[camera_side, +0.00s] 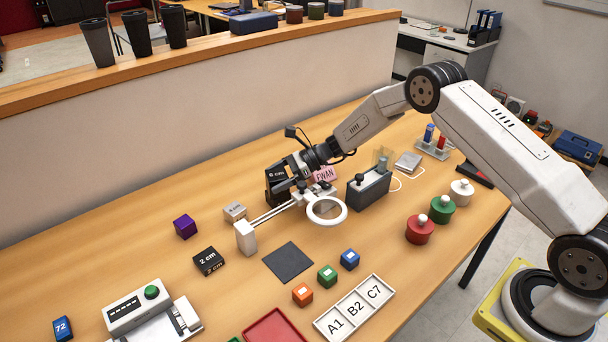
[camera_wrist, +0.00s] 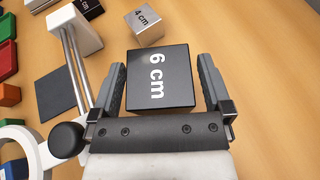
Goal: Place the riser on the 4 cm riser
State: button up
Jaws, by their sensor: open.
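The black riser marked 6 cm (camera_side: 276,176) stands upright on the table, partly hidden by my gripper in the side view. In the wrist view the 6 cm riser (camera_wrist: 160,77) sits between the two fingers. My gripper (camera_wrist: 160,72) is open around it, with a small gap showing on both sides. The grey 4 cm riser (camera_side: 234,211) lies on the table to its left in the side view, and beyond the fingertips in the wrist view (camera_wrist: 144,27). A black 2 cm riser (camera_side: 208,261) lies further left.
A white stand with rails and a ring (camera_side: 327,210) is close beside my gripper. A dark box with a knob (camera_side: 369,188) stands to the right. A purple cube (camera_side: 185,226) is left of the 4 cm riser. A dark flat pad (camera_side: 288,262) lies in front.

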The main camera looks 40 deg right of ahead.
jog(key=shift+r, duration=0.15)
jog(key=v, duration=1.2)
dwell(0.4)
jog(key=shift+s+a+r+n+g+h, duration=0.1)
jog(key=shift+s+a+n+g+h, duration=0.2)
jog(key=shift+s+a+n+g, duration=0.15)
jog(key=s+a+r+n+g+h, duration=0.1)
jog(key=s+n+h, duration=0.5)
jog(key=s+n, duration=0.5)
jog(key=s+a+r+n+g+h, duration=0.1)
jog(key=s+a+r+n+h, duration=0.1)
jog(key=s+n+h, duration=0.4)
jog(key=s+n, duration=0.4)
jog(key=s, duration=0.5)
jog(key=shift+s+r+n, duration=0.25)
jog(key=shift+s+n, duration=0.05)
jog(key=shift+n, duration=0.05)
